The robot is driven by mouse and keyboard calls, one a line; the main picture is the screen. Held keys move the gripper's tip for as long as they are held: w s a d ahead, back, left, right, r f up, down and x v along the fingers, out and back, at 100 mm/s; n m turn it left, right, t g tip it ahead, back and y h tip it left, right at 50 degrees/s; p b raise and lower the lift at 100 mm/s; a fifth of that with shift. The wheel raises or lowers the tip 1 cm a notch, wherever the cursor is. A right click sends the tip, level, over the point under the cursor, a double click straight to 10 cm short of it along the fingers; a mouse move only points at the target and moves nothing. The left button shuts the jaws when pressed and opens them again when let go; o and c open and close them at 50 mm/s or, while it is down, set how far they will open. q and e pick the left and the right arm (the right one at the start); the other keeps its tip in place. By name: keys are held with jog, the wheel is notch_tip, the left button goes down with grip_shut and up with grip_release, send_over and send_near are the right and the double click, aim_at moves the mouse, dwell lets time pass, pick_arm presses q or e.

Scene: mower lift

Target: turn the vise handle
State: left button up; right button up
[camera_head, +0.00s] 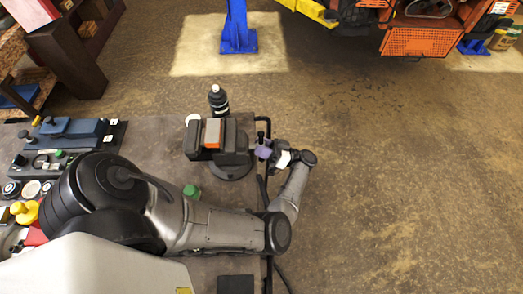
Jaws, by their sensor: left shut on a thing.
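The vise (233,158) is dark grey and stands on the right edge of the workbench, with an orange-and-grey block between its jaws. Its handle (262,128) is a small dark bar at the vise's right end, just past the bench edge. My left arm crosses the bench from the lower left and bends back up. My left gripper (264,150) is at the handle and shut on it; the fingers hide part of the bar. My right gripper is not in view.
A dark bottle (218,100) stands behind the vise. A green-capped item (191,191) lies close to my left forearm. Blue tools (70,128) and several small items crowd the bench's left side. The floor (400,180) to the right is clear; a raised orange machine (420,40) is farther back.

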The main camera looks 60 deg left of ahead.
pick_arm(q)
jog(key=shift+f+n+g+h+b, duration=0.1)
jog(key=shift+n+g+h+b, duration=0.35)
jog(key=shift+n+b, duration=0.5)
jog(key=shift+n+g+h+b, duration=0.35)
jog(key=shift+n+g+b, duration=0.15)
jog(key=shift+n, duration=0.85)
jog(key=o, duration=0.9)
